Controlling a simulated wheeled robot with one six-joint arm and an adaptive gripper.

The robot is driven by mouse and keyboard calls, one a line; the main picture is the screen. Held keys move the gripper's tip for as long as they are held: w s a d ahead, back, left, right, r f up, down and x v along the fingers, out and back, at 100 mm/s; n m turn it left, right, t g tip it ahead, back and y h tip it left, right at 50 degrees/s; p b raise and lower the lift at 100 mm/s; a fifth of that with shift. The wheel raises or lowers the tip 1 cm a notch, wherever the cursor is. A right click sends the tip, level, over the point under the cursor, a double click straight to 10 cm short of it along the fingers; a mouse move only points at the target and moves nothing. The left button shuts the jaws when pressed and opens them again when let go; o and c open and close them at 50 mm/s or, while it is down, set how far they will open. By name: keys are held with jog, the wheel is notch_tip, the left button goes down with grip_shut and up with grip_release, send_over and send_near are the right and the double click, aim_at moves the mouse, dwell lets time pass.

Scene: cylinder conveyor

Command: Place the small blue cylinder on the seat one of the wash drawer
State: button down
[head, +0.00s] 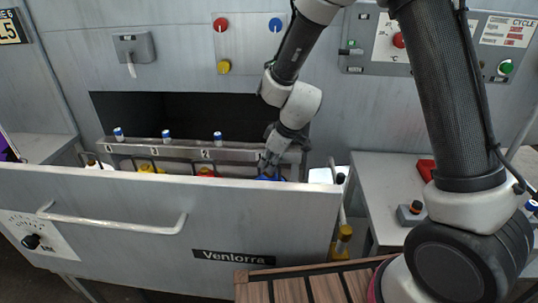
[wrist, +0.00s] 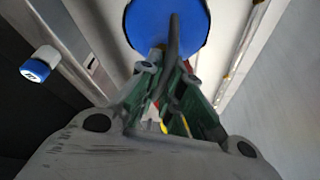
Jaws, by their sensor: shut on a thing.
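A blue cylinder (head: 271,177) shows at the right end of the open wash drawer (head: 170,205), mostly hidden behind the drawer front. My gripper (head: 268,160) reaches down into the drawer from above and is shut on this cylinder. In the wrist view the cylinder's round blue face (wrist: 150,22) lies at the fingertips (wrist: 165,62), with a dark curved bar crossing in front of it. I cannot tell whether the cylinder rests on a seat.
White (head: 100,165), yellow (head: 147,168) and red (head: 206,171) items sit in the drawer to the left, among dark wire hoops. Blue-topped white posts (head: 166,135) stand on the rail. A grey bench (head: 385,185) and a slatted wooden surface (head: 300,288) are at right.

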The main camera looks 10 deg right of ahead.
jog(key=shift+f, duration=0.1)
jog(key=c, duration=2)
grip_release()
jog(key=shift+f, duration=0.1)
jog(key=o, duration=0.4)
jog(key=v, duration=1.2)
jog(key=s+d+r+m+t+h, duration=0.1)
jog(key=s+d+r+m, duration=0.2)
jog(key=s+d+r, duration=0.35)
jog(key=s+d+r+m, duration=0.2)
jog(key=s+d+r, duration=0.15)
jog(key=d, duration=0.55)
jog(key=s+d+r+m+h, duration=0.2)
jog(key=s+d+m, duration=0.4)
jog(key=s+d, duration=0.4)
jog(key=shift+s+r+t+h, duration=0.35)
jog(key=shift+s+r, duration=0.45)
jog(key=shift+s, duration=0.3)
